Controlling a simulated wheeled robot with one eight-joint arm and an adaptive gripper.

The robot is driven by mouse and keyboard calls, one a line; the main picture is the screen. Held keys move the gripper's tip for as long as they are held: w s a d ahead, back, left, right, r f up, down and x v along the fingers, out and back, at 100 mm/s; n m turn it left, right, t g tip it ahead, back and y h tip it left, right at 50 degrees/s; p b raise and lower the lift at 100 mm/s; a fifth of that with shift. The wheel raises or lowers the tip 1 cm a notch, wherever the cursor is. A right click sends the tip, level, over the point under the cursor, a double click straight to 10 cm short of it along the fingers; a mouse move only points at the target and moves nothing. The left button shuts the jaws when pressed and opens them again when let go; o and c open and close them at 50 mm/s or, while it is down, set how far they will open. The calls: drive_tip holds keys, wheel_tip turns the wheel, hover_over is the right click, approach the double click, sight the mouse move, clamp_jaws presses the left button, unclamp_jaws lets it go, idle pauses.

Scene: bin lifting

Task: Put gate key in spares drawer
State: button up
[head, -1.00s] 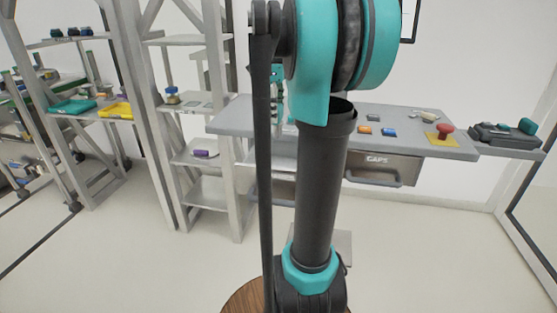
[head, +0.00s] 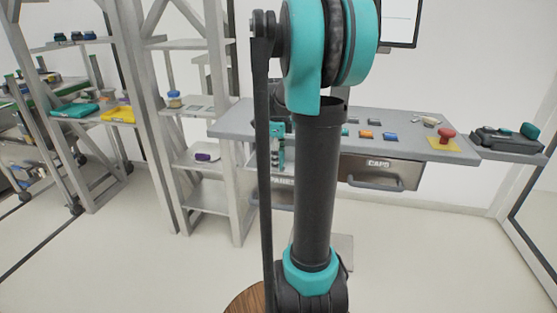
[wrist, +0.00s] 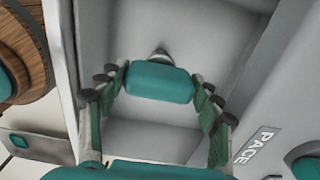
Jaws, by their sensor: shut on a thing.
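In the wrist view my gripper (wrist: 161,76) is shut on a teal block-like piece with a dark rounded end, which I take to be the gate key (wrist: 160,84). Grey walls and a pale floor lie beyond it, like the inside of an open drawer (wrist: 150,137). A label on the grey face at right reads something like "PACE". In the head view my gripper (head: 277,150) is low at the bench's front, partly behind my arm. A drawer (head: 284,182) with a partly hidden label is below it; I cannot read the label fully.
The grey bench (head: 235,122) carries small blue and orange blocks and a red button (head: 446,133) on a yellow base. The shut CAPS drawer (head: 385,172) is to the right. A shelf rack (head: 215,150) stands at left, close to the bench.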

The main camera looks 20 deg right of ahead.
drive_tip(key=shift+f, duration=0.15)
drive_tip(key=o, duration=1.1)
wheel_tip(320, 180, up, 12)
drive_tip(key=shift+r, duration=0.1)
